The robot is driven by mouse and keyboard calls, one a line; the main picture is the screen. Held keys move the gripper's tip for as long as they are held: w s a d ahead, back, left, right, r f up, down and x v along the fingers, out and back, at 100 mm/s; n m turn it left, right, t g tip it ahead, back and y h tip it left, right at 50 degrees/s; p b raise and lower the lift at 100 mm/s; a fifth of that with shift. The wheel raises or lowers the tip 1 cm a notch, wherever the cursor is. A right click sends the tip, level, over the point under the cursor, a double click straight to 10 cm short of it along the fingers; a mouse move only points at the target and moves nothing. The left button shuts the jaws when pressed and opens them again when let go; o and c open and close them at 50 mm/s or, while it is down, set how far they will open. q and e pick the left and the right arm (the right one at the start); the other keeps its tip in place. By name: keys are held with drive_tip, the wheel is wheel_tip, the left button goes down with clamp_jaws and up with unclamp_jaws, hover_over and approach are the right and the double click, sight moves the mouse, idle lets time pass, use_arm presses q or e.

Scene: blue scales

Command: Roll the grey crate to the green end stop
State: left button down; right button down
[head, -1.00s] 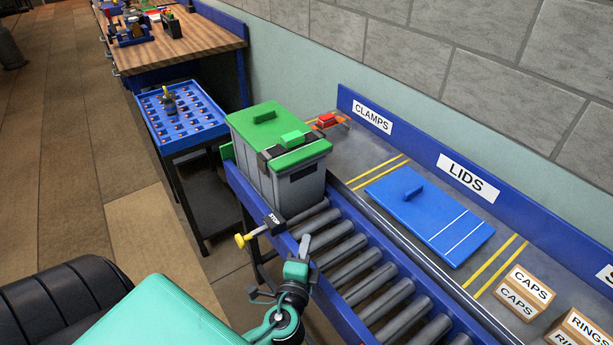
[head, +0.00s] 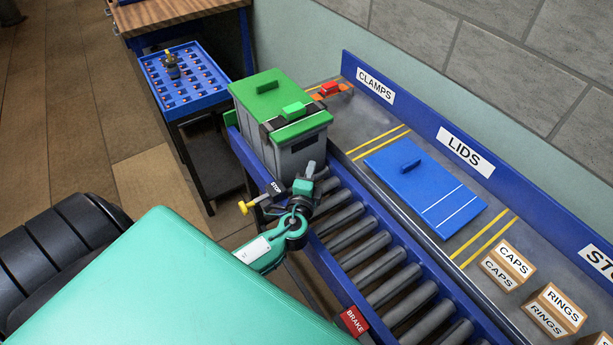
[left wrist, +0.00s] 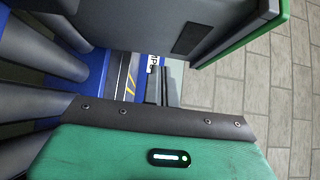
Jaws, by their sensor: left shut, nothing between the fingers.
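The grey crate (head: 297,153) sits upright on the far end of the roller conveyor (head: 360,245). It has a green lid (head: 265,90) with a dark strap and a green clip (head: 294,110). It also shows in the left wrist view (left wrist: 200,28) at upper right. A bit of green (head: 230,118) shows at the conveyor's far end behind the crate; it may be the end stop, mostly hidden. My left gripper (head: 310,170) is shut and empty, close to the crate's near side; I cannot tell whether it touches. My right gripper is not in view.
A STOP lever with a yellow knob (head: 244,208) sticks out at the conveyor's left rail, beside my left gripper. A red BRAKE tag (head: 354,321) is nearer. A blue lid (head: 425,187) and small boxes (head: 508,264) lie on the shelf at right. The near rollers are clear.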

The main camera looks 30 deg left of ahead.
sight(291, 158)
use_arm(q)
drive_tip(key=shift+w+a+p, duration=0.25)
drive_tip(key=shift+w+a, duration=0.1)
drive_tip(key=shift+a, duration=0.55)
drive_tip(key=shift+w+a+p, duration=0.25)
drive_tip(key=shift+w+a, duration=0.1)
drive_tip(key=shift+a, duration=0.55)
drive_tip(key=shift+w+a+f, duration=0.1)
drive_tip(key=shift+a, duration=0.1)
drive_tip(key=a, duration=0.1)
drive_tip(key=w+a+b, duration=0.1)
drive_tip(key=a+b, duration=0.1)
drive_tip(key=shift+w+a, duration=0.2)
drive_tip(key=shift+w, duration=0.05)
drive_tip(key=shift+w+a+b, duration=0.1)
drive_tip(key=shift+a+b, duration=0.2)
drive_tip(key=shift+b, duration=0.05)
drive_tip(key=shift+r, duration=0.3)
drive_tip(key=shift+a, duration=0.1)
